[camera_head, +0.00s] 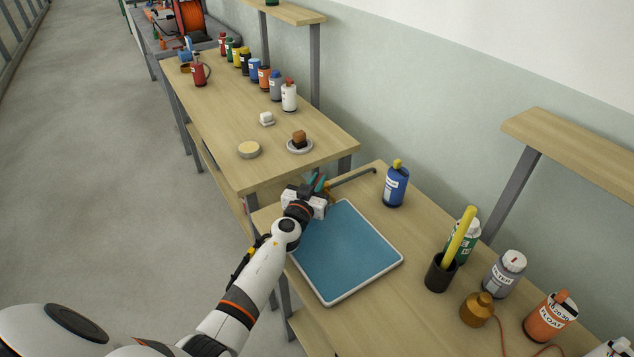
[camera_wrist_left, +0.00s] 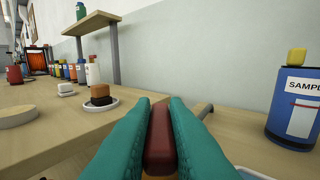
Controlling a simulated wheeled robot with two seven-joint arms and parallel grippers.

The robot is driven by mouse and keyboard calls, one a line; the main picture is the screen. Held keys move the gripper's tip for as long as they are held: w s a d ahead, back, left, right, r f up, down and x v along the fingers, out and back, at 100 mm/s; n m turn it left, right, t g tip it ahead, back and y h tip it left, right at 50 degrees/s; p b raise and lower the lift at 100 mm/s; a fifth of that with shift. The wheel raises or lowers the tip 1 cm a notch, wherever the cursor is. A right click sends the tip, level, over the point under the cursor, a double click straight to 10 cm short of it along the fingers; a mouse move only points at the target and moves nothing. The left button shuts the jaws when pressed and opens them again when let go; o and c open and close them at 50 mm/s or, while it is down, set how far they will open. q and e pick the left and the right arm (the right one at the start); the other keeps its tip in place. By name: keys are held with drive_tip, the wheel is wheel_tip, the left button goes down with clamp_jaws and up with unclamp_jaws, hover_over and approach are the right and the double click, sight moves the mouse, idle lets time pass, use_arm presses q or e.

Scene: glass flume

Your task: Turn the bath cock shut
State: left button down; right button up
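The bath (camera_head: 345,250) is a shallow white-rimmed tray of blue liquid on the near bench. The cock stands at its far left corner, with a thin grey pipe (camera_head: 355,179) running right from it; my gripper hides most of it. My left gripper (camera_head: 319,184) is at the cock. In the left wrist view, the cock's red handle (camera_wrist_left: 159,138) lies lengthwise between my two teal fingers (camera_wrist_left: 159,125), which press close on both sides. My right gripper is in neither view.
A blue sample bottle (camera_head: 396,185) stands right of the pipe. A black cup (camera_head: 440,272) with a yellow stick, a brass weight (camera_head: 477,309) and several bottles are at the right. A second bench (camera_head: 215,115) lies beyond, holding small dishes and bottles.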

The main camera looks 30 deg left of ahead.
use_arm(q)
drive_tip(key=shift+w+d+n+y+b, duration=0.1)
drive_tip(key=shift+d+n+y+b, duration=0.1)
drive_tip(key=shift+n+y, duration=0.3)
drive_tip(key=shift+d+n+y+b, duration=0.15)
drive_tip(key=shift+n+y, duration=0.15)
drive_tip(key=shift+y, duration=0.3)
drive_tip(key=y+b, duration=0.1)
drive_tip(key=n+g+y+b, duration=0.1)
drive_tip(key=b, duration=0.1)
drive_tip(key=n+y+b, duration=0.1)
drive_tip(key=shift+w+d+f+g+y, duration=0.1)
drive_tip(key=shift+d+f+g+y, duration=0.1)
drive_tip(key=shift+f+g+y, duration=0.1)
drive_tip(key=shift+r+n+g+y+b, duration=0.3)
drive_tip(key=shift+n+y+b, duration=0.25)
drive_tip(key=shift+b, duration=0.35)
drive_tip(key=c, duration=1.4)
unclamp_jaws()
drive_tip(key=shift+c, duration=0.2)
